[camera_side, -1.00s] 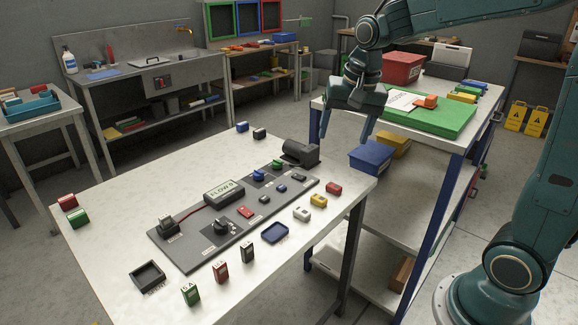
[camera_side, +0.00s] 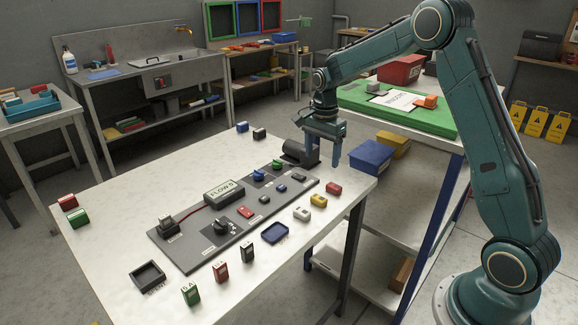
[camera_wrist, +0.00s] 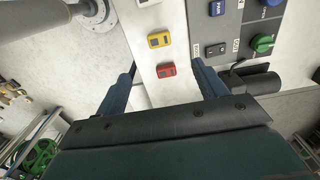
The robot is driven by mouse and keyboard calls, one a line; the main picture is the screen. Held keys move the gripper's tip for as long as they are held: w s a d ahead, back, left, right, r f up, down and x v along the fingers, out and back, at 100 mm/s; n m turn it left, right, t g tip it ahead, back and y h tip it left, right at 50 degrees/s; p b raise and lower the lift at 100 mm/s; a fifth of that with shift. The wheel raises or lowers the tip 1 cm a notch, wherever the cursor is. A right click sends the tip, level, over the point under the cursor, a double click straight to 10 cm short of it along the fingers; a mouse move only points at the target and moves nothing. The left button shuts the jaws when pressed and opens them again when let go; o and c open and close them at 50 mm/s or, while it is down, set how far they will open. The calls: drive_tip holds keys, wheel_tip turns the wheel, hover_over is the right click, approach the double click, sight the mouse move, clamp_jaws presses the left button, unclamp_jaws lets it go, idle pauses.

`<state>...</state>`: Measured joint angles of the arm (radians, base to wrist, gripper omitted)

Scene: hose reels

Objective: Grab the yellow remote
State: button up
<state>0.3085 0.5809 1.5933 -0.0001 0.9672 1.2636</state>
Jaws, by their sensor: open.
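The yellow remote (camera_side: 318,201) is a small yellow block lying on the white table, near its right edge, between a red remote (camera_side: 334,188) and a white one (camera_side: 301,214). In the wrist view the yellow remote (camera_wrist: 159,40) lies at the upper middle, with a dark patch on top. The red remote (camera_wrist: 166,70) is nearer to my gripper there. My gripper (camera_side: 322,160) is open and empty, fingers pointing down, above the table's far right corner by the black cylinder. In the wrist view its blue fingers (camera_wrist: 163,88) stand apart, on either side of the red remote's line.
The grey panel (camera_side: 190,256) with knobs and the FLOW 8 box (camera_side: 224,190) lies left of the remotes. The black cylinder (camera_side: 299,152) is close to my gripper. A blue bin (camera_side: 371,157) stands right of the table.

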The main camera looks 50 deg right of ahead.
sight(319, 197)
drive_tip(key=shift+a+f, duration=0.1)
drive_tip(key=shift+f, duration=6.8)
drive_tip(key=c, duration=1.1)
